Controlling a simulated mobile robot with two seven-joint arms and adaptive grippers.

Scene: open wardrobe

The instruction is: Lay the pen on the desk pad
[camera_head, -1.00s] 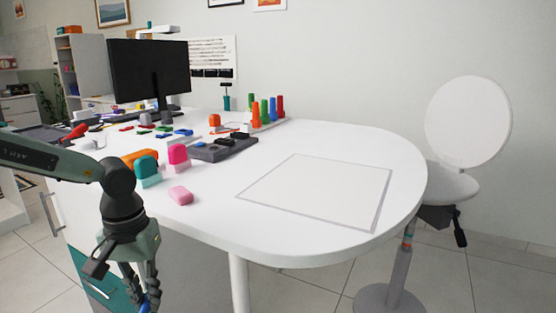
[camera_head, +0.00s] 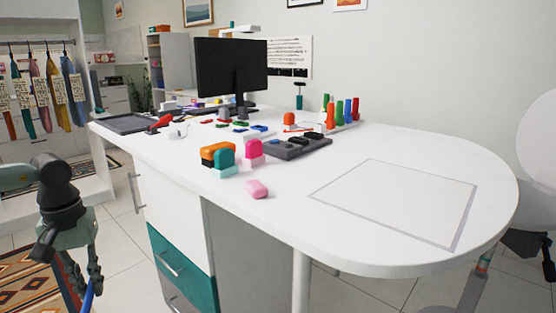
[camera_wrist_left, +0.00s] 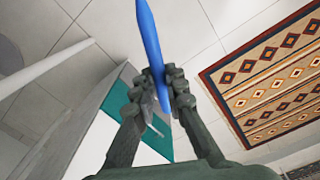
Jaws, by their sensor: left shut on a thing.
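The pen is blue and my left gripper (camera_head: 84,285) is shut on it. In the left wrist view the pen (camera_wrist_left: 150,40) sticks out beyond the fingertips (camera_wrist_left: 158,85). In the head view only a short blue piece of the pen (camera_head: 88,299) shows below the fingers. The gripper hangs left of the desk and lower than its top, over the floor. The desk pad (camera_head: 400,200), a white square with a grey border, lies flat on the rounded right part of the desk, with nothing on it. My right gripper is out of view.
The white desk (camera_head: 290,225) has a drawer unit (camera_head: 180,260) below its left part. A white chair (camera_head: 540,135) is at the right.

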